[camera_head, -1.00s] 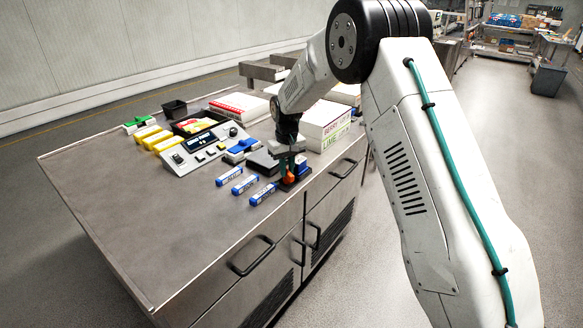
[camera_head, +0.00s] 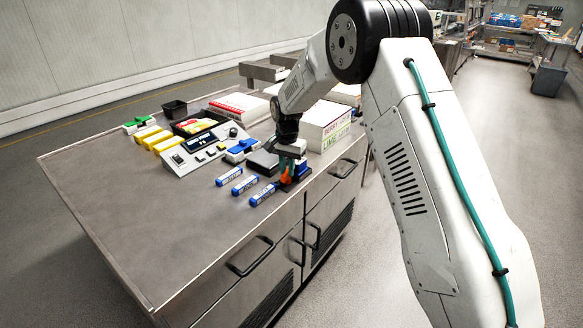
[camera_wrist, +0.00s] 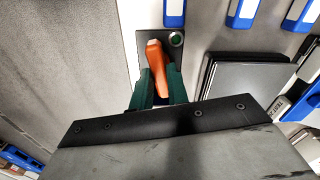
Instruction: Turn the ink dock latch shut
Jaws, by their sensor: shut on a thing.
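In the head view the orange lever (camera_head: 286,179) shows low between my gripper's fingers (camera_head: 288,170), at the table's front edge. The lever's lower end and pivot are partly hidden by the fingers.
Several blue-and-white cartridges, one here (camera_head: 264,194), lie left of the dock. A dark flat box (camera_head: 262,163) sits close behind it, and white cartons (camera_head: 325,125) stand behind my wrist. A control panel (camera_head: 203,146) is farther back. The table's (camera_head: 130,215) left front is clear.

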